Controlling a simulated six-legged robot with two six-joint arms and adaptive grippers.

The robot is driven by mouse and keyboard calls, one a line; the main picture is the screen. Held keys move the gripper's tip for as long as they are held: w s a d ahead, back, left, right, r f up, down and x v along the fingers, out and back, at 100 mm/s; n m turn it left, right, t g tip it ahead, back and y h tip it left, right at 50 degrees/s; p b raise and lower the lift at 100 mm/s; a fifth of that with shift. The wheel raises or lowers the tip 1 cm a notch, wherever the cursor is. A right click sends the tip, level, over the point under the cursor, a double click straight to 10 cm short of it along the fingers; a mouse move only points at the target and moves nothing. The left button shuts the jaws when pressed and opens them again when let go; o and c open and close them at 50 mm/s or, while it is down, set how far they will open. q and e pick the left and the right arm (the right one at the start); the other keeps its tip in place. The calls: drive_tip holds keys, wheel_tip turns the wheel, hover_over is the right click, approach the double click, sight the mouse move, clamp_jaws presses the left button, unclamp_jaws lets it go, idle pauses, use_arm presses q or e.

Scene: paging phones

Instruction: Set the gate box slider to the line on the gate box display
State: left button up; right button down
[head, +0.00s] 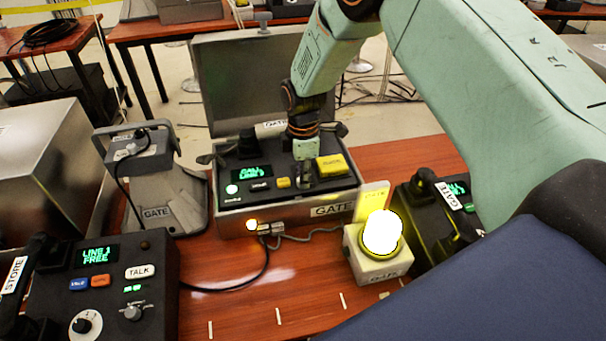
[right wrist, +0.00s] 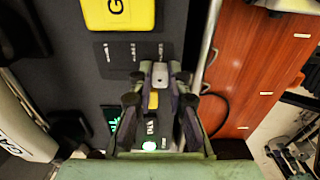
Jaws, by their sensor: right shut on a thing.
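The gate box (head: 288,206) is an open grey case on the wooden table, with a dark panel and its lid raised behind. Its small display (head: 251,173) shows green text that seems to read "CALL LINE 1". My right gripper (head: 305,172) reaches down onto the panel, right of the display. In the right wrist view its fingers (right wrist: 160,80) are shut on a small pale slider knob (right wrist: 160,72). The knob is at the edge of a dark plate (right wrist: 132,52) with several small marks. The fingers hide part of the slider. My left gripper is not in view.
A yellow block (head: 332,165) sits on the panel close to my right gripper. A lit lamp (head: 382,235) stands in front on the right. A STORE phone box (head: 105,290) is at front left, and another GATE phone (head: 440,205) is at right. A GATE-labelled grey stand (head: 155,190) is left.

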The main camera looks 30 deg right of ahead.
drive_tip(key=shift+w+d+b, duration=0.2)
drive_tip(key=shift+w+b, duration=0.1)
drive_tip(key=shift+w, duration=0.5)
drive_tip(key=shift+w+d+b, duration=0.2)
drive_tip(key=shift+w+b, duration=0.05)
drive_tip(key=shift+w, duration=0.55)
drive_tip(key=shift+r, duration=0.1)
drive_tip(key=c, duration=1.3)
unclamp_jaws()
drive_tip(key=shift+s, duration=0.15)
wheel_tip(320, 180, up, 12)
